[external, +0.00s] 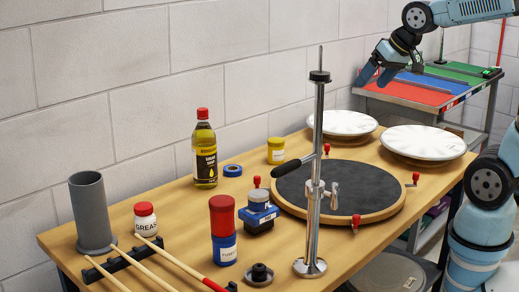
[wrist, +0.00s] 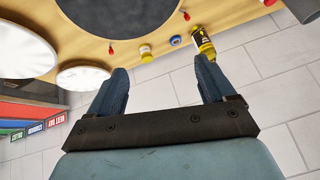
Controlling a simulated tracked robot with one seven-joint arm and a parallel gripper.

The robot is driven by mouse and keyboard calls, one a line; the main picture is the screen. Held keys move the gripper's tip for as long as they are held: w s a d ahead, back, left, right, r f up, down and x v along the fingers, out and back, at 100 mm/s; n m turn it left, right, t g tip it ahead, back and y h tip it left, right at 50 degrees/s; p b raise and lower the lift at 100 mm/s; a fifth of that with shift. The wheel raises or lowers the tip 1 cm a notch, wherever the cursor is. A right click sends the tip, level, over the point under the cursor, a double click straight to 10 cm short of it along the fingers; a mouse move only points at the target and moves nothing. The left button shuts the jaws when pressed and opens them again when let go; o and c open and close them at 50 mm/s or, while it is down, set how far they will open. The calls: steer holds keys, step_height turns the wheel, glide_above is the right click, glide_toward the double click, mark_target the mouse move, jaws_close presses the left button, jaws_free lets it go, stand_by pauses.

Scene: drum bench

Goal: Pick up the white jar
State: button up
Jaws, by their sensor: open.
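The white jar (external: 145,222) has a red lid and a "GREASE" label. It stands upright on the wooden bench at the left in the external view, just right of a grey cylinder (external: 92,212). My gripper (external: 374,77) is at the upper right in the external view, raised and far from the jar. Its two fingers are spread apart with nothing between them, as the wrist view (wrist: 162,70) also shows.
An oil bottle (external: 204,150), blue tape roll (external: 233,170) and yellow jar (external: 276,152) stand along the back. A red-and-blue container (external: 223,230), drumsticks on a rack (external: 120,262) and a metal stand (external: 318,170) are nearer. A round dark drum pad (external: 345,188) and white drumheads (external: 424,142) fill the right.

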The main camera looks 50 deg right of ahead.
steer(key=w+a+f+m+t+y, duration=0.1)
steer(key=w+a+f+m+y, duration=0.2)
steer(key=w+a, duration=1.15)
steer(key=m+t+y, duration=0.3)
steer(key=m+t, duration=0.1)
steer(key=m, duration=2)
glide_above(154, 205)
steer(key=f, duration=2)
steer(key=shift+w+a+f, duration=0.15)
steer(key=shift+w+a, duration=0.05)
steer(key=shift+w, duration=0.15)
steer(key=shift+w+a+f+m, duration=0.15)
steer(key=shift+f+m, duration=0.35)
steer(key=shift+f, duration=2.35)
step_height(154, 205, down, 2)
steer(key=shift+f, duration=0.25)
steer(key=shift+x, duration=1.45)
steer(key=shift+r, duration=0.15)
